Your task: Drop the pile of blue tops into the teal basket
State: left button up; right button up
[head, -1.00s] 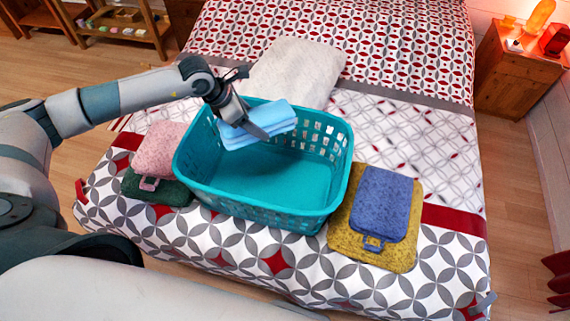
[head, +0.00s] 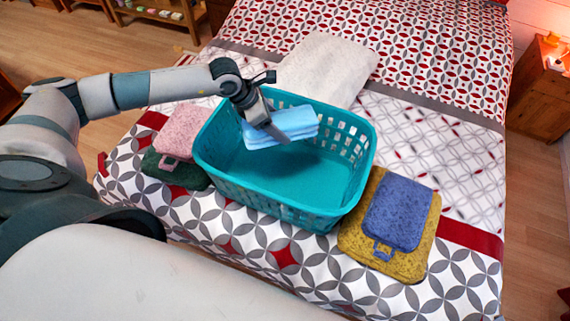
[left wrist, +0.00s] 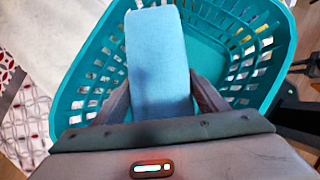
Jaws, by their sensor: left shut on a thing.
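The teal basket (head: 285,195) stands on the bed, and its floor looks empty. It also shows in the left wrist view (left wrist: 85,75). My left gripper (head: 268,130) is shut on the pile of light blue tops (head: 292,120) and holds it over the basket opening, toward the far side. In the left wrist view the pile (left wrist: 160,65) sits between the two fingers (left wrist: 163,95), with the basket beneath it. The fingers partly hide the pile in the head view. My right gripper is in neither view.
A pink folded cloth (head: 185,130) on a dark green one (head: 178,174) lies left of the basket. A dark blue folded cloth (head: 398,212) on a mustard one (head: 352,240) lies right. A white cloth (head: 325,68) lies behind. A wooden nightstand (head: 543,95) stands at the right.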

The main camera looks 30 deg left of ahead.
pick_arm(q)
notch_tip(320, 180, down, 3)
jog(key=shift+f+b, duration=0.15)
jog(key=shift+b, duration=0.45)
jog(key=shift+f, duration=0.35)
jog(key=o, duration=1.4)
jog(key=shift+a+r, duration=0.1)
